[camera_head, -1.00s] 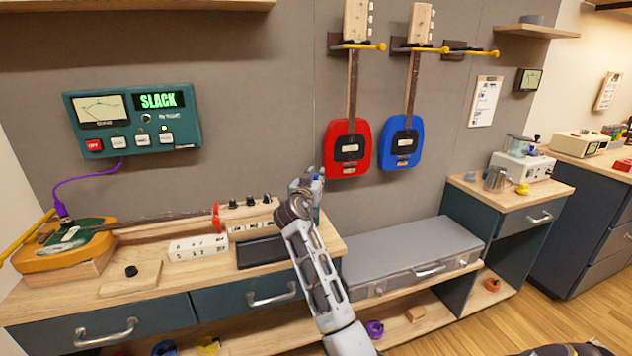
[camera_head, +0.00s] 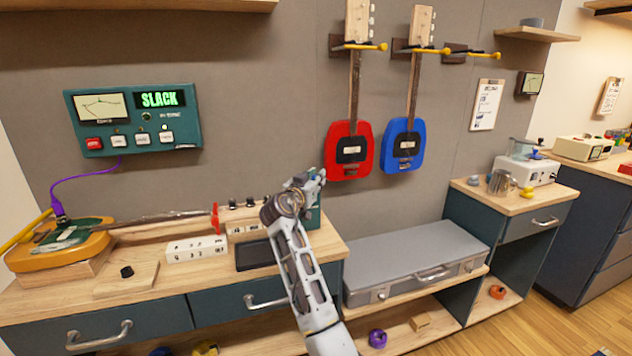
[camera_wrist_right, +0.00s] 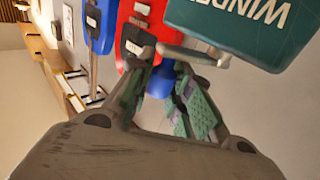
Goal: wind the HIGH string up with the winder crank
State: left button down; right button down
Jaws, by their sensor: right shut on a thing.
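My right gripper (camera_head: 306,184) is at the right end of the bench, in front of the teal winder box (camera_head: 314,217), and hides most of it. In the right wrist view the winder box (camera_wrist_right: 245,25) shows its lettering, and a grey crank arm (camera_wrist_right: 192,55) runs from beside it. The green-padded fingers are shut on the crank's blue knob (camera_wrist_right: 161,80). An orange and green guitar (camera_head: 62,247) lies at the bench's left, its neck (camera_head: 165,218) pointing right to a red piece (camera_head: 214,218). The wall tuner's display (camera_head: 160,99) reads SLACK. My left gripper is out of view.
A white labelled block (camera_head: 197,248) and a dark tray (camera_head: 256,254) lie before the winder. A red guitar (camera_head: 348,150) and a blue guitar (camera_head: 403,145) hang behind. A grey case (camera_head: 415,262) lies lower right.

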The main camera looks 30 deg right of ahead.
aim_at(315, 175)
dwell(0.5)
jog(key=c, duration=1.3)
grip_release()
jog(key=shift+r, duration=5.05)
jog(key=shift+a+f, duration=0.1)
